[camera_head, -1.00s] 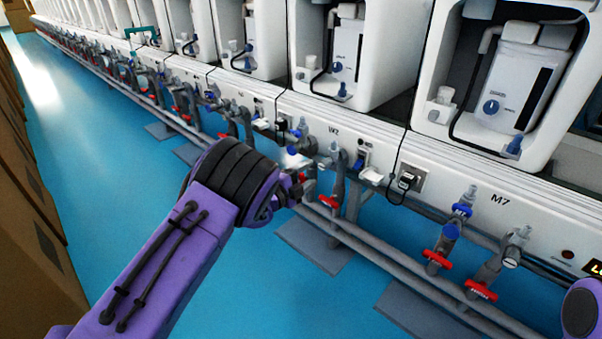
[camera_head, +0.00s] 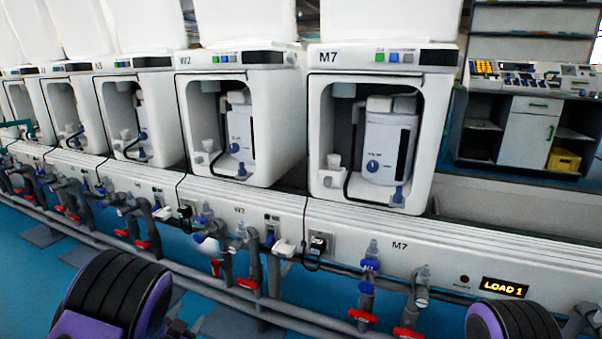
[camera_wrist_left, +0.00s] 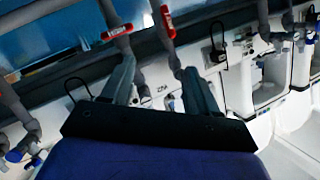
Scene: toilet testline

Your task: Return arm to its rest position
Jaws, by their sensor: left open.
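My left arm (camera_head: 112,298), purple with a black ribbed joint, shows at the lower left of the head view, in front of the pipework. My left gripper (camera_wrist_left: 160,78) shows in the left wrist view with its two grey fingers spread apart and nothing held between them. Pipes with red handles and the W2 panel lie beyond the fingers. I cannot tell whether the fingers touch any pipe. Part of my right arm (camera_head: 512,322) shows at the lower right edge of the head view. Its gripper is out of view.
A row of white test stations, W2 (camera_head: 240,120) and M7 (camera_head: 375,130) among them, stands behind a white panel ledge. Valves with blue and red handles (camera_head: 362,316) and horizontal pipes run along its front. A workbench (camera_head: 530,125) stands at the back right. Blue floor lies below.

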